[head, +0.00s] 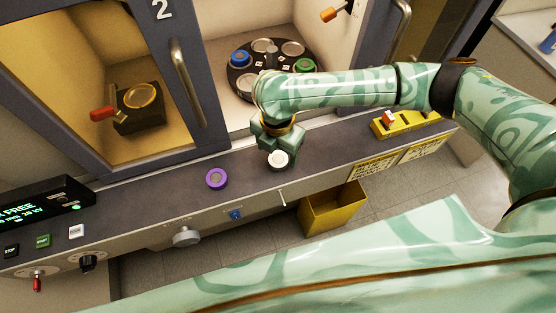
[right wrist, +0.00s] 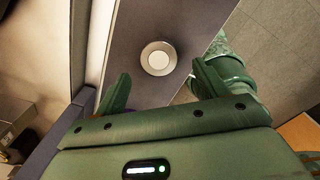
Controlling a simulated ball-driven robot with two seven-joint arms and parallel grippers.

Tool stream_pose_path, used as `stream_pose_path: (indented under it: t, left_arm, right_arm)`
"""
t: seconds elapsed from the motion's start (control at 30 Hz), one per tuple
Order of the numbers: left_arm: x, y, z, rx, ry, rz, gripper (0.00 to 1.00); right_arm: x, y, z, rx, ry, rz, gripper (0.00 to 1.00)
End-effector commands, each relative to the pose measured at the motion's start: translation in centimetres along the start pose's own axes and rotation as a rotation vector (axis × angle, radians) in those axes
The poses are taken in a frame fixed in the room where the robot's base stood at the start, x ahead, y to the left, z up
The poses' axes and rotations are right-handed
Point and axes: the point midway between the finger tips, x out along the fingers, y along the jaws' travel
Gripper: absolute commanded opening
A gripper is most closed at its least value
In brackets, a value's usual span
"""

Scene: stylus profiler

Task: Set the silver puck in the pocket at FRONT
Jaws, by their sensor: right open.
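The silver puck (head: 278,159) lies on the grey ledge in front of the cabinet; it also shows in the right wrist view (right wrist: 158,58), pale and round. My right gripper (head: 279,150) is over the puck. In the right wrist view its two fingers (right wrist: 161,82) are apart, with the puck centred just beyond their tips and nothing held. The dark round carousel (head: 271,70) stands inside the open bay behind. It holds a blue puck (head: 240,59) and a green puck (head: 304,66). My right arm hides its near right part, and I cannot read which pocket is FRONT. My left gripper is not in view.
A purple puck (head: 217,179) lies on the ledge to the left. A glass door (head: 110,80) marked 2 is closed at left. A yellow bin (head: 332,207) stands below the ledge's front edge.

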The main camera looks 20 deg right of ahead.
Motion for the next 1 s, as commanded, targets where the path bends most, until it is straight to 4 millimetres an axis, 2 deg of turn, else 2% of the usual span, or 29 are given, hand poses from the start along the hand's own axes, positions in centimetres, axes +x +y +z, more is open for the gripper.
stream_pose_path:
  t: [0.03,0.17,0.4,0.43,0.6,0.87,1.0]
  left_arm:
    - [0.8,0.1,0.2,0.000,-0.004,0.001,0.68]
    - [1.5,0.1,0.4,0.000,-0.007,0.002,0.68]
    - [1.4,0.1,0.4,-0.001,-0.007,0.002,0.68]
    - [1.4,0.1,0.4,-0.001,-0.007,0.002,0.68]
    - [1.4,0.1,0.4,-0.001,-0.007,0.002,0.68]
    - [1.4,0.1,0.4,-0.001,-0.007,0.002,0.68]
    - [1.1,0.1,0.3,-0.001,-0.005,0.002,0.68]
  right_arm:
    - [1.4,0.0,0.2,0.003,0.002,-0.003,0.72]
    - [3.3,0.0,0.3,0.000,0.001,-0.003,0.72]
    - [3.4,0.0,0.4,0.000,-0.001,0.001,0.72]
    - [3.4,0.0,0.4,0.000,-0.001,0.000,0.67]
    - [3.4,0.0,0.3,0.000,-0.001,0.000,0.23]
    - [3.4,0.0,0.3,0.000,-0.001,0.000,0.22]
    - [2.7,0.0,0.4,-0.001,-0.001,0.001,0.22]
